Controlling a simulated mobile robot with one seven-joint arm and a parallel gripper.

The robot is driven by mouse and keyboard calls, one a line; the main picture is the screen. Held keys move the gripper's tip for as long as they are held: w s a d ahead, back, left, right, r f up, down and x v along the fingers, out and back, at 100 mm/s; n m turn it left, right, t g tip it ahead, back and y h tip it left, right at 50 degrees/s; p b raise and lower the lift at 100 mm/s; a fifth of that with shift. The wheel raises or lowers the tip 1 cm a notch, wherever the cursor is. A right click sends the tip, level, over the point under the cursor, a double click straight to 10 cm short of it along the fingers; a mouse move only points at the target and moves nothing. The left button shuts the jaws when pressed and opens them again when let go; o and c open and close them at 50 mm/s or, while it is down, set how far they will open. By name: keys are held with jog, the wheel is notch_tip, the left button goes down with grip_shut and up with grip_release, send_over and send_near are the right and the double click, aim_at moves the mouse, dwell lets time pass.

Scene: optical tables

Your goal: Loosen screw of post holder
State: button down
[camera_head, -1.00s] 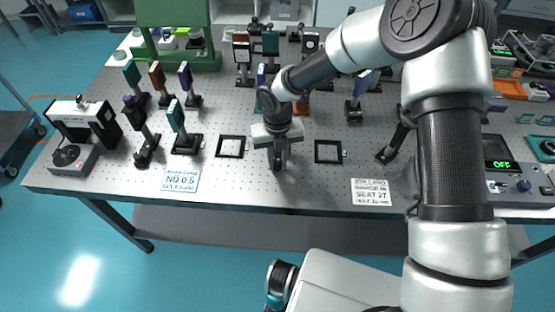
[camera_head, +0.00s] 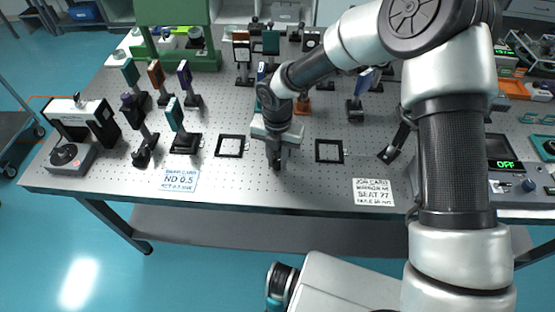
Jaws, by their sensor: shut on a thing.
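My gripper (camera_head: 275,160) points down at the front middle of the optical table (camera_head: 330,192), between two black square frames. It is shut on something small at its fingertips. I take this to be the screw of a post holder, but the fingers and wrist hide it and I cannot make out its shape. The post holder at the gripper is also mostly hidden by my arm. Other posts with mounted optics stand to the left, such as a teal plate on a black base (camera_head: 186,143).
Black square frames lie left (camera_head: 231,146) and right (camera_head: 328,151) of my gripper. Cards ND 0.5 (camera_head: 179,180) and SEAT 27 (camera_head: 373,192) lie near the front edge. Several mounted optics stand behind. A controller reading OFF (camera_head: 505,165) is at the right.

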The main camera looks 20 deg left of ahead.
aim_at(278, 161)
dwell(0.4)
jog(key=c, duration=1.6)
grip_release()
jog(key=shift+o, duration=0.2)
notch_tip(278, 161, up, 18)
jog(key=shift+f+p, duration=0.2)
jog(key=shift+p, duration=0.25)
